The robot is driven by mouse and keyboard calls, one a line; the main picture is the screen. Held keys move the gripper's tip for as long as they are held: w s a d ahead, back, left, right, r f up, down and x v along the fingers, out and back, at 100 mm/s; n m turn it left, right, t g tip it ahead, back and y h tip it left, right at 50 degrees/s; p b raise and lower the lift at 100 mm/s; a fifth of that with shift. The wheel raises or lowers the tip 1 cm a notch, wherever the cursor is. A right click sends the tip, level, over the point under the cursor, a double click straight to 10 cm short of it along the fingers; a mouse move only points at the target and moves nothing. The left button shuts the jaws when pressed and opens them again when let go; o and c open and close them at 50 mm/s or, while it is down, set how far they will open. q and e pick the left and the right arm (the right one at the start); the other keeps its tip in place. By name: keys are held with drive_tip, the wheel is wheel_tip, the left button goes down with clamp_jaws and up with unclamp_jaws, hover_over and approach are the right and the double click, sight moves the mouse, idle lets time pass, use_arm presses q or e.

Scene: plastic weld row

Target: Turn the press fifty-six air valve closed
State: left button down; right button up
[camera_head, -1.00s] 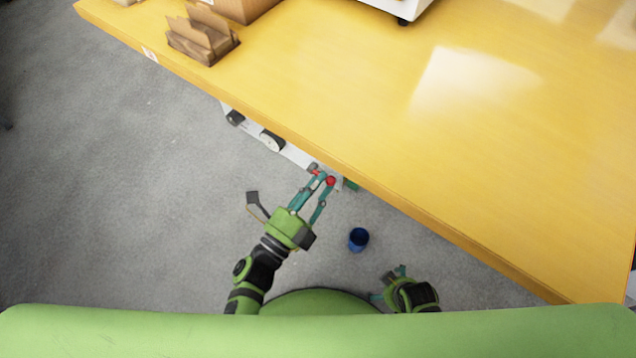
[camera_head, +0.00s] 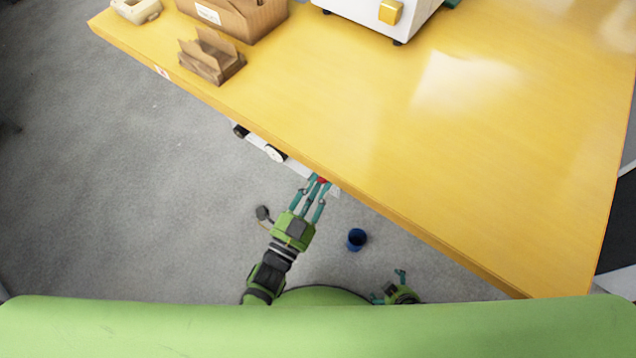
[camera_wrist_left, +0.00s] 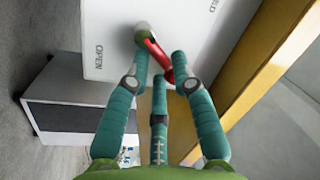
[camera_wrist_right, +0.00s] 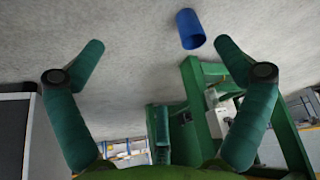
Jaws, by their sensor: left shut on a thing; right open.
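The valve's red lever (camera_wrist_left: 158,58) shows in the left wrist view, running down and right from a round pivot (camera_wrist_left: 142,30) on a white panel (camera_wrist_left: 115,28). The word OPEN is printed left of it; another label at the top right is only partly readable. My left gripper (camera_wrist_left: 161,57) is shut on the lever, with fingers on both sides of it. In the head view my left gripper (camera_head: 318,182) reaches the panel under the table edge, and a little red shows at its fingertips. My right gripper (camera_head: 388,287) is open and empty, low near my body.
The yellow table (camera_head: 400,150) overhangs the panel. Two more knobs (camera_head: 240,131) (camera_head: 275,154) sit along the panel to the left. A green frame (camera_wrist_right: 205,105) shows in the right wrist view.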

use_arm(q)
drive_tip(key=shift+w+a+r+n+g+y+p, duration=0.2)
drive_tip(key=shift+a+n+y+p, duration=0.15)
drive_tip(key=shift+n+p, duration=1)
drive_tip(key=shift+w+a+r+n+g+y+p, duration=0.25)
drive_tip(key=shift+n+p, duration=0.5)
drive_tip(key=shift+n, duration=1.15)
drive_tip(key=shift+w+a+r+n+g+y+p, duration=0.15)
drive_tip(key=shift+a+n+y+p, duration=0.25)
drive_tip(key=shift+n+p, duration=0.95)
drive_tip(key=c, duration=1.2)
unclamp_jaws()
drive_tip(key=shift+s+f+n+b, duration=0.1)
drive_tip(key=shift+n+b, duration=0.2)
drive_tip(key=shift+o, duration=0.4)
use_arm(e)
drive_tip(key=s+r+g, duration=0.3)
drive_tip(key=s, duration=1.2)
drive_tip(key=shift+s+d+g+h, duration=0.2)
drive_tip(key=shift+d+g+h, duration=0.1)
drive_tip(key=shift+d+g, duration=0.15)
drive_tip(key=shift+r, duration=0.1)
use_arm(q)
drive_tip(key=v, duration=1.2)
use_arm(e)
drive_tip(key=shift+s, duration=0.15)
